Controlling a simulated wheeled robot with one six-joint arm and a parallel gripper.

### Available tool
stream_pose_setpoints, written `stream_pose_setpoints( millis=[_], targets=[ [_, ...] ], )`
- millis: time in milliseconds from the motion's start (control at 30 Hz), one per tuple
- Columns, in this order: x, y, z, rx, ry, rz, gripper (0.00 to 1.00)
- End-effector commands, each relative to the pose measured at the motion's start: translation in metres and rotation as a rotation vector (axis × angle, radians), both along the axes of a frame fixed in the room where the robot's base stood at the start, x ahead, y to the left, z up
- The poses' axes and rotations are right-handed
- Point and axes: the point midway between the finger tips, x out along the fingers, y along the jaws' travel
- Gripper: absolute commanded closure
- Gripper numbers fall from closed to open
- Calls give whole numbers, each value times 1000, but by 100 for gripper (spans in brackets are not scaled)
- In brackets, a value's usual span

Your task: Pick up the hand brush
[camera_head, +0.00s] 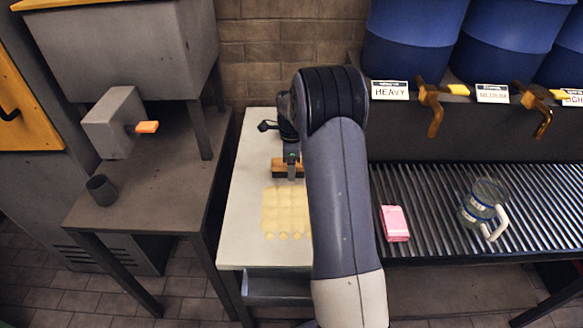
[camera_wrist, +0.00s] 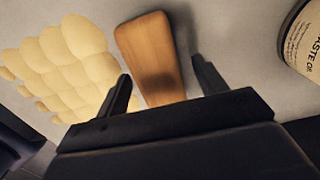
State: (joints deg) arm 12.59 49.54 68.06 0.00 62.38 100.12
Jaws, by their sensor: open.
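The hand brush (camera_head: 279,166) lies on the pale worktop in the head view, with a light wooden back and a dark lower edge. In the wrist view its wooden back (camera_wrist: 147,45) shows between and beyond the fingertips. My gripper (camera_head: 292,158) is over the brush in the head view, partly covering its right part. In the wrist view my gripper (camera_wrist: 160,72) is open, with one finger on each side of the wood. I cannot tell how far the fingertips are above the worktop.
A labelled tin (camera_wrist: 306,40) stands at right in the wrist view. A pink packet (camera_head: 395,223) and a glass jug (camera_head: 483,207) are on the ribbed rack at right.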

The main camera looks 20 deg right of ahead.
Motion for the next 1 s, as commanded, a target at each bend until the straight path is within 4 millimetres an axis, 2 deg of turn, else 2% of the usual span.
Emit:
stream_pose_setpoints(
  millis=[67, 700, 1000],
  targets=[
    [0, 0, 0, 0, 0, 0, 33],
    [0, 0, 0, 0, 0, 0, 85],
    [1, 0, 7, -1, -2, 0, 85]
  ],
)
